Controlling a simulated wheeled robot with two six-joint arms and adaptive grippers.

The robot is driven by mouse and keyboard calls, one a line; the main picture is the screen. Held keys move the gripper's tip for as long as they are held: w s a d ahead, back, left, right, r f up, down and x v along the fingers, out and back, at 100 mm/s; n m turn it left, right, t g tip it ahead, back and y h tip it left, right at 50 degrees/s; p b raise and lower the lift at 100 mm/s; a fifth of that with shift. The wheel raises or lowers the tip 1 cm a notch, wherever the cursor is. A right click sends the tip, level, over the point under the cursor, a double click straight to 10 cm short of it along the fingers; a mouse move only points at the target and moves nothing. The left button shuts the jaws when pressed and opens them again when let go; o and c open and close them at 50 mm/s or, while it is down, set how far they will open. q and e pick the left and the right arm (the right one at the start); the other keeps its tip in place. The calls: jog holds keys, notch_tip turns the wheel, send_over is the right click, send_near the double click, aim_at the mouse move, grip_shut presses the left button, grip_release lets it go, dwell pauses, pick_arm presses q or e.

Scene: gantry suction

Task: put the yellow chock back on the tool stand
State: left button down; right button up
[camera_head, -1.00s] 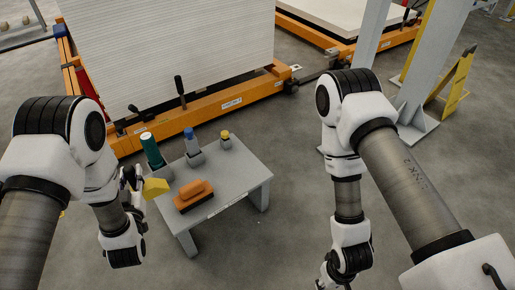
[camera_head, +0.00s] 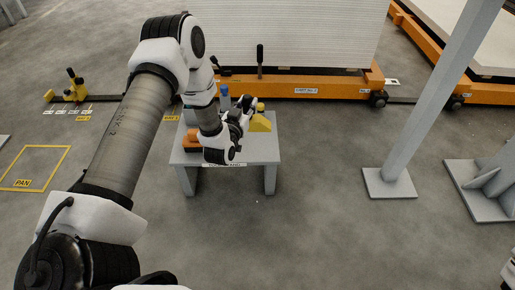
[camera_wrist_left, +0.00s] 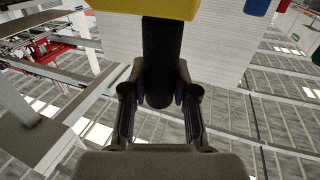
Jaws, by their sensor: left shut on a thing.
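The yellow chock (camera_head: 261,123) shows at the right part of the grey tool stand (camera_head: 262,151) in the head view. My left gripper (camera_head: 243,116) is just left of it and shut on it. In the left wrist view, the fingers (camera_wrist_left: 160,108) close around a black handle (camera_wrist_left: 160,50), and the chock's yellow body (camera_wrist_left: 150,8) is at the top edge. I cannot tell whether the chock touches the stand top. My left wrist hides part of the stand. My right gripper is out of view.
On the stand, an orange brush (camera_head: 192,138) lies at left, a blue-topped bottle (camera_head: 224,100) stands behind my wrist, and a yellow-capped item (camera_head: 260,107) is behind the chock. An orange cart (camera_head: 320,85) stands behind. A grey post (camera_head: 415,120) stands right; floor in front is clear.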

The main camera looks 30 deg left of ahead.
pick_arm(q)
jog(key=f+b, duration=0.2)
jog(key=f, duration=0.1)
jog(key=f+b, duration=0.1)
jog(key=f, duration=0.2)
jog(key=f+b, duration=0.2)
jog(key=f, duration=0.2)
jog(key=shift+a+f+b, duration=0.1)
jog(key=shift+a+b, duration=0.2)
jog(key=shift+b, duration=0.05)
jog(key=shift+r, duration=0.2)
jog(key=shift+f, duration=0.1)
jog(key=c, duration=0.9)
grip_release()
